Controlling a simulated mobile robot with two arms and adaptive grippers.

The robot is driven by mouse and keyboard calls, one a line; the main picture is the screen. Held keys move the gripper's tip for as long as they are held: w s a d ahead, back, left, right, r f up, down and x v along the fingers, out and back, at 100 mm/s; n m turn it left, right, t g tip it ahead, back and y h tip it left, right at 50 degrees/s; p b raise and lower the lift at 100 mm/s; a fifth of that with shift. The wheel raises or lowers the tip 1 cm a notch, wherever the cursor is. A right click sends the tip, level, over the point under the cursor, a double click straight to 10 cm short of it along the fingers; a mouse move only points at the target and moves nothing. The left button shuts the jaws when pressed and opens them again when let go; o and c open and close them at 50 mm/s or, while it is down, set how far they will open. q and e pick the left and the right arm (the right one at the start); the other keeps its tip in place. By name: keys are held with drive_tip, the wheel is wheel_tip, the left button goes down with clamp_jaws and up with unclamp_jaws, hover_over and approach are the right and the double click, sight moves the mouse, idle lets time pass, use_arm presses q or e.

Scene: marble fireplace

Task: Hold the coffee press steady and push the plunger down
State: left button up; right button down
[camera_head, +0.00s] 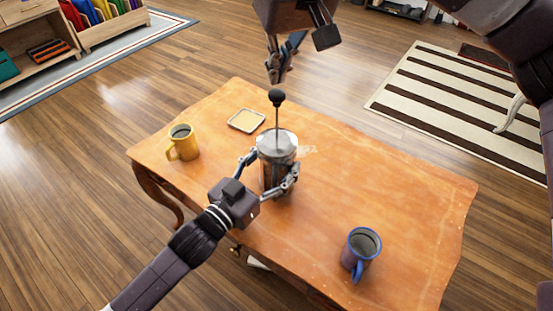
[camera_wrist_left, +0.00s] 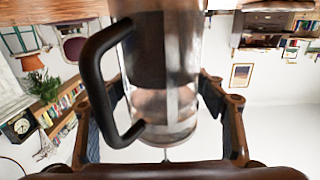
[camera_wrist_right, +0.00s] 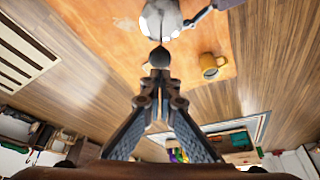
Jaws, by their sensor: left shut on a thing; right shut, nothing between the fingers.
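The coffee press (camera_head: 276,150) stands upright on the wooden table, with a metal lid and a glass body. Its plunger rod is raised, topped by a dark round knob (camera_head: 277,97). My left gripper (camera_head: 270,180) is shut around the glass body from the near side. In the left wrist view the press (camera_wrist_left: 165,70) fills the middle, its black handle (camera_wrist_left: 100,85) at left. My right gripper (camera_head: 277,76) is shut and empty, its fingertips just above the knob. In the right wrist view the knob (camera_wrist_right: 160,57) sits right past the fingertips (camera_wrist_right: 160,75); I cannot tell whether they touch.
On the table (camera_head: 400,195), a yellow mug (camera_head: 183,143) stands at left, a square coaster (camera_head: 246,121) lies behind it, and a blue mug (camera_head: 361,250) stands at the front right. The table's right part is mostly clear. A striped rug (camera_head: 460,105) lies beyond.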

sight(277, 90)
drive_tip(key=shift+f, duration=2.9)
use_arm(q)
drive_tip(key=shift+d+r, duration=0.1)
use_arm(e)
drive_tip(key=shift+w+f, duration=0.2)
drive_tip(key=shift+f, duration=1.6)
drive_tip(key=shift+r, duration=2.55)
drive_tip(key=v, duration=1.2)
